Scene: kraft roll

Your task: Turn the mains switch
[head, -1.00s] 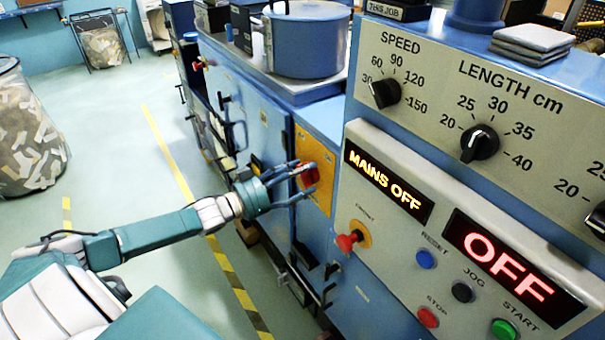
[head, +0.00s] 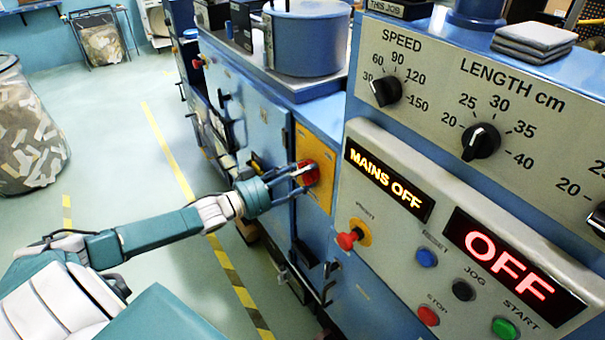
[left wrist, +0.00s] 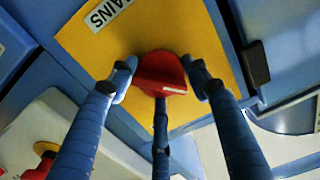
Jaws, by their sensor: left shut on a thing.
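The mains switch (head: 309,173) is a red knob on a yellow plate (head: 318,152) on the side of the blue machine. In the left wrist view the red knob (left wrist: 161,75) sits in the middle of the yellow plate (left wrist: 95,45), which carries the word MAINS. My left gripper (head: 300,182) has its fingers around the knob and is shut on it. In the left wrist view its fingers (left wrist: 160,88) reach the knob from the left, the right and below. The display (head: 388,183) reads MAINS OFF. My right gripper is not in view.
The control panel (head: 455,215) beside the switch holds a red button on a yellow ring (head: 348,240), several push buttons and a display (head: 513,268) reading OFF. Dials (head: 480,142) sit above. A bin of scraps (head: 28,130) stands at left; the floor between is clear.

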